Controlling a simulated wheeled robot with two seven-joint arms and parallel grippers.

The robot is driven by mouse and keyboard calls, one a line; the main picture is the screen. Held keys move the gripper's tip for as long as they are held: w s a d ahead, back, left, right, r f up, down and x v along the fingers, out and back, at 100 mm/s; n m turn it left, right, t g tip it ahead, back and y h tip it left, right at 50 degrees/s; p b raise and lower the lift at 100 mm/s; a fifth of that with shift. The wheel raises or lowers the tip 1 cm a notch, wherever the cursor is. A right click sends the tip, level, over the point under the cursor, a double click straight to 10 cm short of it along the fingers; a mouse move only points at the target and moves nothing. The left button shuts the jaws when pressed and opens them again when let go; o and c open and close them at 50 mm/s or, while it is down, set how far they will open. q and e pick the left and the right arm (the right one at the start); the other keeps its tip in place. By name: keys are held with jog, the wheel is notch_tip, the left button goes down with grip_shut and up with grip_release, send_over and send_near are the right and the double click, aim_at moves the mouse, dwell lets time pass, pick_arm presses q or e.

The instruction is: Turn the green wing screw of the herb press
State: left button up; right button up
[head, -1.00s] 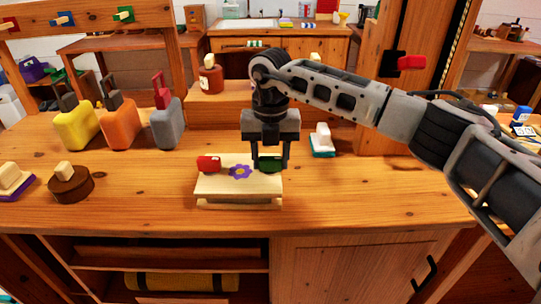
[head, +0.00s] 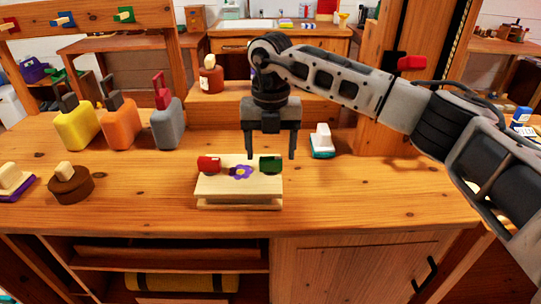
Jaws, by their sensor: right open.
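The herb press (head: 240,187) lies on the wooden workbench in the head view, made of pale wooden boards with a purple flower on top. Its green wing screw (head: 270,164) stands at the back right of the top board. A red wing screw (head: 208,164) stands at the back left. My right gripper (head: 271,155) points down, open and empty, with its fingertips just above and behind the green screw in the picture. I cannot tell how far the fingers are from the screw. My left gripper is out of view.
Yellow (head: 76,125), orange (head: 120,124) and grey (head: 167,124) bottle-like containers stand at the back left. A brown round block (head: 70,184) with a knob sits at the left. A white and teal brush-like block (head: 321,141) stands right of the gripper. The bench's front right is clear.

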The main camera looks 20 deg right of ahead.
aim_at(270, 159)
notch_tip(270, 159, up, 14)
jog(key=shift+f, duration=0.25)
